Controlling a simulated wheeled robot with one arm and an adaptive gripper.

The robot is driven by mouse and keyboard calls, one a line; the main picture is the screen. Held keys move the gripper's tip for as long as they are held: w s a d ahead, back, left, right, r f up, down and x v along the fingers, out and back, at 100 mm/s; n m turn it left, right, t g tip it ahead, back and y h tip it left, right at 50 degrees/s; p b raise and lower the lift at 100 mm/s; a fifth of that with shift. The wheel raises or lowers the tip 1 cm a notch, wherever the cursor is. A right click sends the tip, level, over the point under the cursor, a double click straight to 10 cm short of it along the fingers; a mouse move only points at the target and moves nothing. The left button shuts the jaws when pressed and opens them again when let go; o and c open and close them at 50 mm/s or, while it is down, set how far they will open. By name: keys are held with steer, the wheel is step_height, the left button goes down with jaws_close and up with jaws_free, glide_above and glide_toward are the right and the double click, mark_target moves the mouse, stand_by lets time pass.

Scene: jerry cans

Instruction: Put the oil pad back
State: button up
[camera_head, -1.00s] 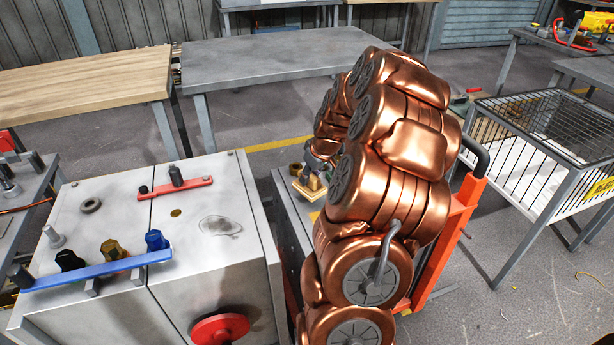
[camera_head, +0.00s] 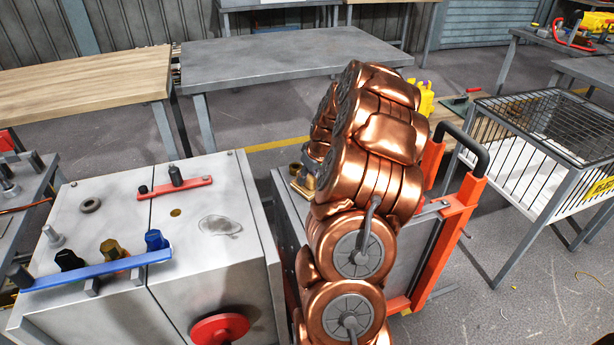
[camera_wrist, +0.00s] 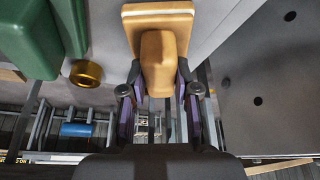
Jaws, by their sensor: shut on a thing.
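The oil pad, a tan block with a wide flat plate and a rounded grip (camera_wrist: 158,58), is in the middle of the wrist view. My gripper (camera_wrist: 158,88) is shut on its grip, with dark fingers on both sides. In the head view a small part of the tan pad (camera_head: 304,186) shows left of my copper-coloured arm, above a grey cabinet top. The arm hides most of the pad and my gripper there. I cannot tell whether the plate touches anything.
A brass ring (camera_wrist: 87,73) and green containers (camera_wrist: 32,38) lie left of the pad in the wrist view. A grey metal cabinet (camera_head: 190,215) with a blue bar (camera_head: 95,270) stands at left. A wire cage (camera_head: 550,130) stands at right. A grey table (camera_head: 280,55) is behind.

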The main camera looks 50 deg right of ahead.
steer(key=shift+f, duration=0.15)
steer(key=o, duration=1)
